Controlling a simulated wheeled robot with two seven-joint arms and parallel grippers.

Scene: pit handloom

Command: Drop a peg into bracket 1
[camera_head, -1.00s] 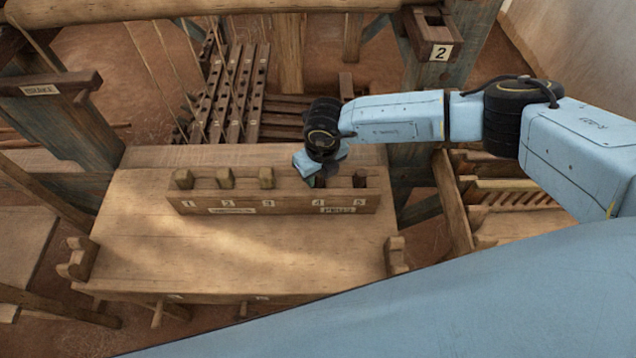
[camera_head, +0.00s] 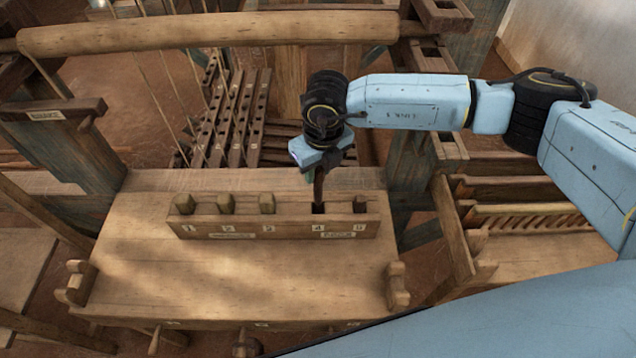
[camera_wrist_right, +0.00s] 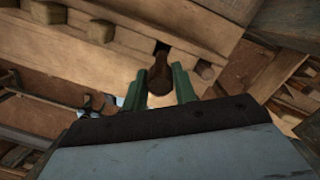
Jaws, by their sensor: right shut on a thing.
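My right gripper (camera_head: 321,166) is shut on a dark brown peg (camera_head: 318,188) above slot 4 of the wooden peg rack (camera_head: 275,229). The peg hangs upright; I cannot tell whether its lower end is clear of the slot. In the right wrist view the dark peg (camera_wrist_right: 161,76) sits between the green fingers (camera_wrist_right: 160,88), with a dark square hole beyond it. Bracket 1 cannot be identified: no bracket label "1" is readable. A bracket-like wooden block (camera_head: 441,14) stands at the top right, its label out of frame. My left gripper is not in view.
The bench top (camera_head: 220,280) before the rack is clear. A round beam (camera_head: 210,32) crosses behind, with slotted dark bars (camera_head: 235,115) below.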

